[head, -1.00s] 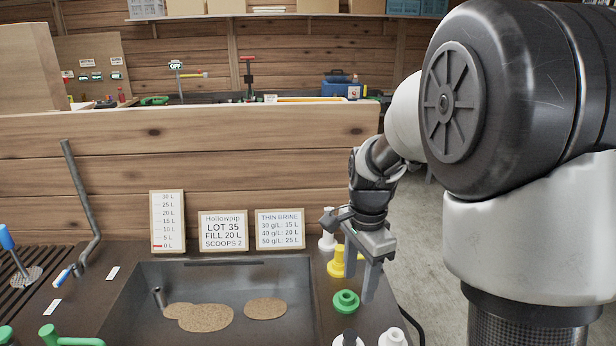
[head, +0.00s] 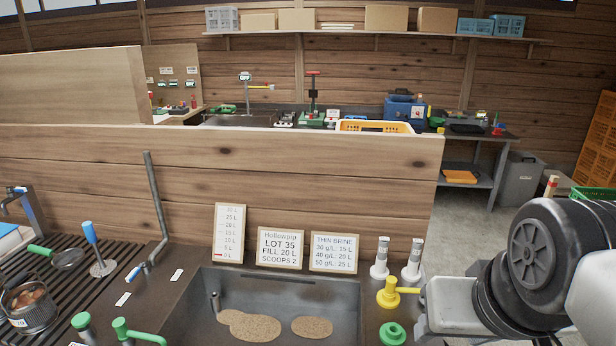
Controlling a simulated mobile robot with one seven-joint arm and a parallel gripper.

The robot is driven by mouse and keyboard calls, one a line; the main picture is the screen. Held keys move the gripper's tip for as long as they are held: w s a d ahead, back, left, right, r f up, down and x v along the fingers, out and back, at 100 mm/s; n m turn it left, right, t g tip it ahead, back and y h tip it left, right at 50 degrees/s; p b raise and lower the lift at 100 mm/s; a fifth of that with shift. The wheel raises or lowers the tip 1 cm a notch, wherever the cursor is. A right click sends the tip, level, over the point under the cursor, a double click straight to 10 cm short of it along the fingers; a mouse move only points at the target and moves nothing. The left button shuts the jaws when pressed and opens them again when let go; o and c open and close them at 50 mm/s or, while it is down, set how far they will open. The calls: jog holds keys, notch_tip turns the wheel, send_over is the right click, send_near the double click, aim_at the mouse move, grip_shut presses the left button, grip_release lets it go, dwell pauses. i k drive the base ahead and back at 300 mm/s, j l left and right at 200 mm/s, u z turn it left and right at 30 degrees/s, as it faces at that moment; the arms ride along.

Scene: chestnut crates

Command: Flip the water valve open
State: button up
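A bent grey pipe (head: 158,215) rises at the left of the sink, with a small blue-and-white handle (head: 135,273) at its lower end. Left of it, a blue-gripped lever (head: 91,235) stands nearly upright, leaning slightly left, on a round metal base. No label shows which of the two is the water valve. My gripper (head: 447,305) seems to be the pale grey block at the lower right, beside the yellow fitting and well right of both handles. Its fingers cannot be made out, nor anything held.
The sink (head: 205,300) holds brown patches. Green handles (head: 135,331) stand at its front left. A yellow fitting (head: 388,294), a green ring (head: 392,333) and white fittings (head: 380,260) stand at its right. Signs (head: 280,247) lean on the wooden partition (head: 300,165) behind.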

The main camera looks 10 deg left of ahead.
aim_at(144, 263)
jog(key=k+j+u, duration=0.15)
jog(key=j+u, duration=0.35)
jog(key=j, duration=0.45)
jog(key=j+u, duration=0.5)
jog(key=j, duration=0.45)
jog(key=i+j+z, duration=0.15)
jog(key=i+j, duration=0.15)
jog(key=i+j+z, duration=0.15)
jog(key=i+j, duration=0.15)
jog(key=j, duration=0.15)
jog(key=i+j+z, duration=0.15)
jog(key=j, duration=0.25)
jog(key=i+j+z, duration=0.15)
jog(key=i+j, duration=0.15)
jog(key=j, duration=0.2)
